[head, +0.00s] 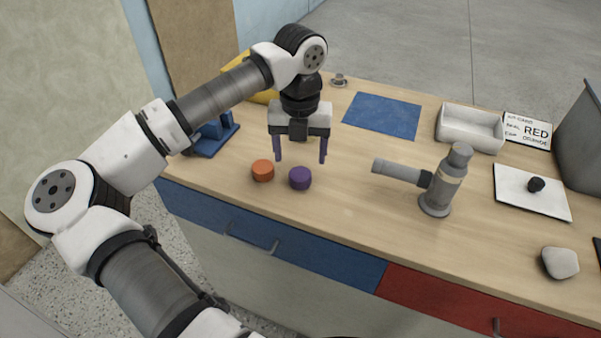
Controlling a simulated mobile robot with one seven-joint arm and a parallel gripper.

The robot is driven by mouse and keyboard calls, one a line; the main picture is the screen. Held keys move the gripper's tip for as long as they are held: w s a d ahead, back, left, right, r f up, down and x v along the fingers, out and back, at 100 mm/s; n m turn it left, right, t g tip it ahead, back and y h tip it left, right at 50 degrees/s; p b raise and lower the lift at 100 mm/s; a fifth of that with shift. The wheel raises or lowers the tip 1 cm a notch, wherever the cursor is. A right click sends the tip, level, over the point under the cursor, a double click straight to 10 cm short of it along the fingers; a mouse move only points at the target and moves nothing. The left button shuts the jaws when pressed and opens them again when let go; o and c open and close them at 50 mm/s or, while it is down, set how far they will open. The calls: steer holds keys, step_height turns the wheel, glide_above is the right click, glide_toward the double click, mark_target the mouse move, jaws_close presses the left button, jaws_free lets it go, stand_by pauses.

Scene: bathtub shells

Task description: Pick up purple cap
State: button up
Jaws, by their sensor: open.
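The purple cap (300,178) is a short round piece on the wooden counter, near its front edge. An orange cap (263,170) of similar shape lies just to its left, with a small gap between them. My gripper (300,158) points down above and slightly behind the two caps. Its two dark purple fingers are wide apart, with nothing held between them. The fingertips look higher than the purple cap and do not appear to touch it. The exact height is hard to tell from this single view.
A grey cylindrical fixture with a side arm (440,182) stands right of the caps. Behind are a blue mat (382,115), a white tray (470,128) and a card reading RED (528,130). A white plate (550,203) with a black knob and a pale stone (560,262) lie right.

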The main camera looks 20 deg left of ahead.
mark_target(300, 174)
steer(key=shift+f+p, duration=1.15)
steer(key=shift+f, duration=1.7)
steer(key=c, duration=1)
steer(key=shift+r, duration=0.15)
